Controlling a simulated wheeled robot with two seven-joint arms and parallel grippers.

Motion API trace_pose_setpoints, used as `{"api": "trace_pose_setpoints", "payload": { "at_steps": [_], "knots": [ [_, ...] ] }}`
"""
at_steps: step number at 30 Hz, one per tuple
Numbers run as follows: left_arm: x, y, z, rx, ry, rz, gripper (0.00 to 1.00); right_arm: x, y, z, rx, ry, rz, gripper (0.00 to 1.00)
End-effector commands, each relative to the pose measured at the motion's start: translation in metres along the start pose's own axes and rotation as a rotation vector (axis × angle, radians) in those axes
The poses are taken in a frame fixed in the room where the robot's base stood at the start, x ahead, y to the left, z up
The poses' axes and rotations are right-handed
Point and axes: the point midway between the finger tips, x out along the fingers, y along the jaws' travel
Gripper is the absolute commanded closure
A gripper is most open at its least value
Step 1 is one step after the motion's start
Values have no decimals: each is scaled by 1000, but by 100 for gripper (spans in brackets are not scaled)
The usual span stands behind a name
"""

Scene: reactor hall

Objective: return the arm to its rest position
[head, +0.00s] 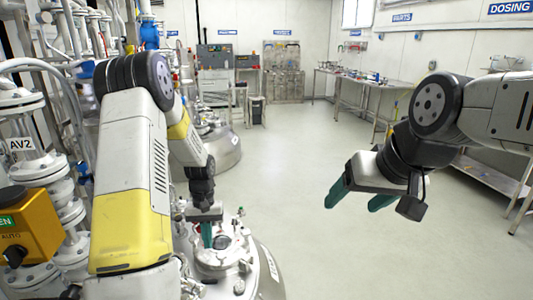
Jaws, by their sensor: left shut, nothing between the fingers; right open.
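My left arm comes in from the left and bends down. My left gripper (207,236) is shut, with nothing seen between its green fingers. It points down over the top of a steel reactor vessel (265,265); whether the fingertips touch the lid fittings I cannot tell. My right arm comes in from the right edge at a raised height. My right gripper (352,203) is open and empty, with its green fingers apart and pointing down to the left over the bare floor.
Pipes, flanges and a yellow actuator box (28,229) stand close on the left of my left arm. A second steel vessel (222,148) stands behind. Steel benches (362,84) line the right wall. The floor (300,170) in the middle is clear.

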Motion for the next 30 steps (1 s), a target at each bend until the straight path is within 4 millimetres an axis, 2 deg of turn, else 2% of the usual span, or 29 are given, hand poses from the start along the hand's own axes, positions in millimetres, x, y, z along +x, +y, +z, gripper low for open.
{"api": "trace_pose_setpoints", "payload": {
  "at_steps": [1, 6, 12, 15, 22, 27, 30],
  "knots": [
    [-25, 3, 4, 6, 39, 4, 100, 0, 0, 0, 0, 0, 0, 28],
    [-98, 14, 31, 31, 154, 24, 100, 0, 0, 0, 0, 0, 0, 28],
    [-167, 28, 77, 64, 288, 55, 100, 0, 0, 0, 0, 0, 0, 28],
    [-194, 33, 103, 83, 356, 71, 100, 0, 0, 0, 0, 0, 0, 28],
    [-240, 44, 169, 129, 509, 118, 100, 0, 0, 0, 0, 0, 0, 28],
    [-257, 50, 215, 164, 615, 154, 100, 0, 0, 0, 0, 0, 0, 28],
    [-260, 53, 236, 181, 663, 172, 100, 0, 0, 0, 0, 0, 0, 28]
  ]
}}
